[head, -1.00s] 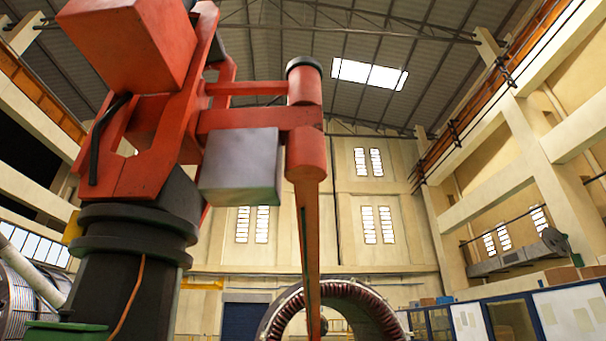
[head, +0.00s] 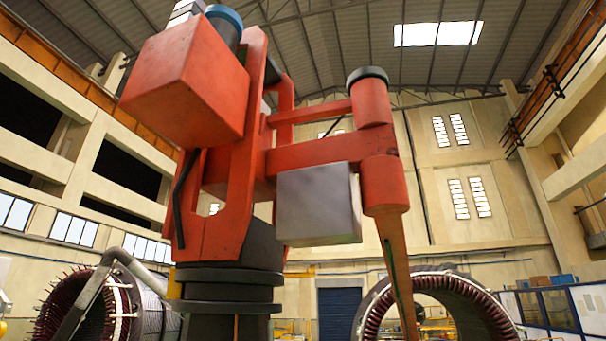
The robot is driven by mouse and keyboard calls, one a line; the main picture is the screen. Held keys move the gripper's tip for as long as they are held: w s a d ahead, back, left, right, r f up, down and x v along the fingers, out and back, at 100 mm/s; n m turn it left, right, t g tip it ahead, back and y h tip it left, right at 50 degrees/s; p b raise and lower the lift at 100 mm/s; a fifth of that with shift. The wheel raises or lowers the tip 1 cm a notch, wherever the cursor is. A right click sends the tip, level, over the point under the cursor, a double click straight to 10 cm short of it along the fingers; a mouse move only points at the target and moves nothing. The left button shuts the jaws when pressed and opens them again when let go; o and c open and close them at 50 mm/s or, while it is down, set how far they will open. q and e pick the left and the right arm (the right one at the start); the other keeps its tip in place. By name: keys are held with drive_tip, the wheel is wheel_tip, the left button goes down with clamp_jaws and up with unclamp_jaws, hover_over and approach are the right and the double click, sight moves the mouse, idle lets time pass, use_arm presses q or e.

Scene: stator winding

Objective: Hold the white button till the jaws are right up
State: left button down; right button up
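A big orange machine (head: 215,150) on a dark round pedestal (head: 228,290) fills the middle of the head view. A grey box (head: 318,203) is on its right side. An orange cylinder (head: 383,185) at the end of its arm has a long tapered orange bar (head: 398,265) hanging down from it. I cannot pick out a white button, and I cannot tell which parts are the jaws. Neither of my grippers is in view.
A large stator ring (head: 375,310) with reddish windings stands behind the bar at lower right. Another wound stator (head: 150,310) is at lower left, with a grey pipe (head: 148,272) by it. A blue door (head: 342,308) is in the far wall. The floor is out of view.

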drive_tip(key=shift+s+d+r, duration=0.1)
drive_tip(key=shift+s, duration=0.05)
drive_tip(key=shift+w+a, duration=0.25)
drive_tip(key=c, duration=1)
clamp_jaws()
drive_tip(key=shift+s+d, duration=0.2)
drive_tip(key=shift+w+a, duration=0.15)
